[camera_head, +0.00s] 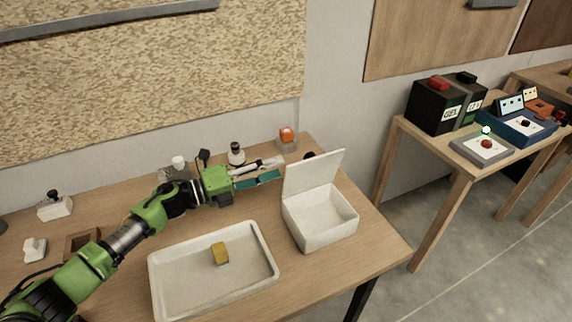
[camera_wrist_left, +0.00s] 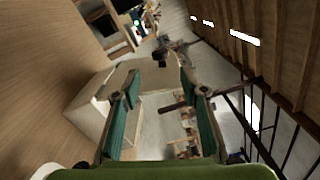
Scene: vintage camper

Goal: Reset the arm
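My left arm comes in from the left in the head view. My left gripper (camera_head: 258,174) is above the back part of the wooden table, to the left of the open white box. In the left wrist view its two teal-padded fingers (camera_wrist_left: 158,112) stand apart with nothing between them. My right gripper is in neither view.
The white box (camera_head: 320,222) stands at the table's right, lid raised. A white tray (camera_head: 165,291) in front holds a yellow block (camera_head: 220,253). Small devices line the back edge, including one with an orange top (camera_head: 287,137). Another table (camera_head: 440,156) stands right.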

